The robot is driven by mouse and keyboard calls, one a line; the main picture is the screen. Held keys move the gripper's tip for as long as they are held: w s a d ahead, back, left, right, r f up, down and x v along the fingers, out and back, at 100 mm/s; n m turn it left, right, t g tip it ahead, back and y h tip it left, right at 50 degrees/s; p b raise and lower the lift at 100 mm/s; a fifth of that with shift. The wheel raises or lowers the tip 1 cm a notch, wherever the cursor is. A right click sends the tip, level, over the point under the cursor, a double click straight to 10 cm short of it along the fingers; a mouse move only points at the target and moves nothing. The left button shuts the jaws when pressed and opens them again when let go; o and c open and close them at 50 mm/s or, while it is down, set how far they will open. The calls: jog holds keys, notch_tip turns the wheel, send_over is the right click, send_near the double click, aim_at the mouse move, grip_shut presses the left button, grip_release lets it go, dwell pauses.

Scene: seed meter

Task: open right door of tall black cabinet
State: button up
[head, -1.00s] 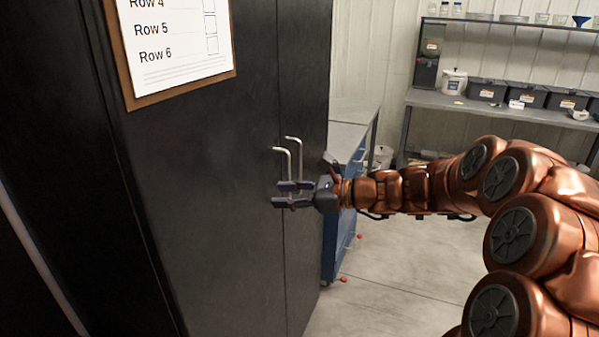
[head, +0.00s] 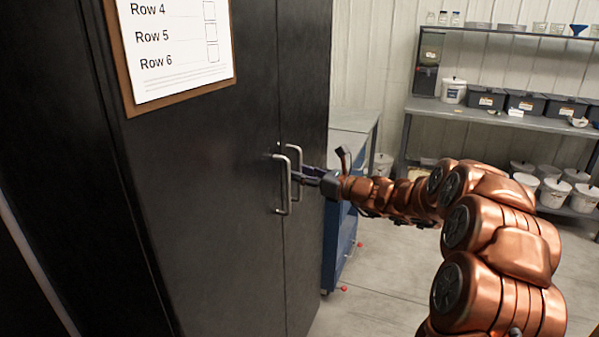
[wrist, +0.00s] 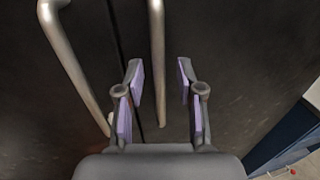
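The tall black cabinet (head: 190,200) stands at the left of the head view, with a vertical seam between its two doors. The narrow right door (head: 307,90) has a vertical metal handle (head: 298,147) beside the seam, partly hidden by my gripper. The left door's handle (head: 284,190) is just left of it. My gripper (head: 297,174) is at the right handle. In the wrist view my gripper (wrist: 158,75) is open, with the right handle (wrist: 157,45) running between its two fingers and gaps showing on both sides. The left handle (wrist: 75,60) lies outside the left finger.
A blue cabinet (head: 341,240) with a grey top stands just right of the black cabinet. A shelf (head: 470,112) with bins and tubs is along the back wall. A paper sheet (head: 178,45) hangs on the left door. Floor (head: 400,290) is clear at the lower right.

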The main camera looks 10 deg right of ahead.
jog(key=shift+w+a, duration=0.35)
jog(key=shift+a, duration=0.05)
grip_shut()
dwell(0.5)
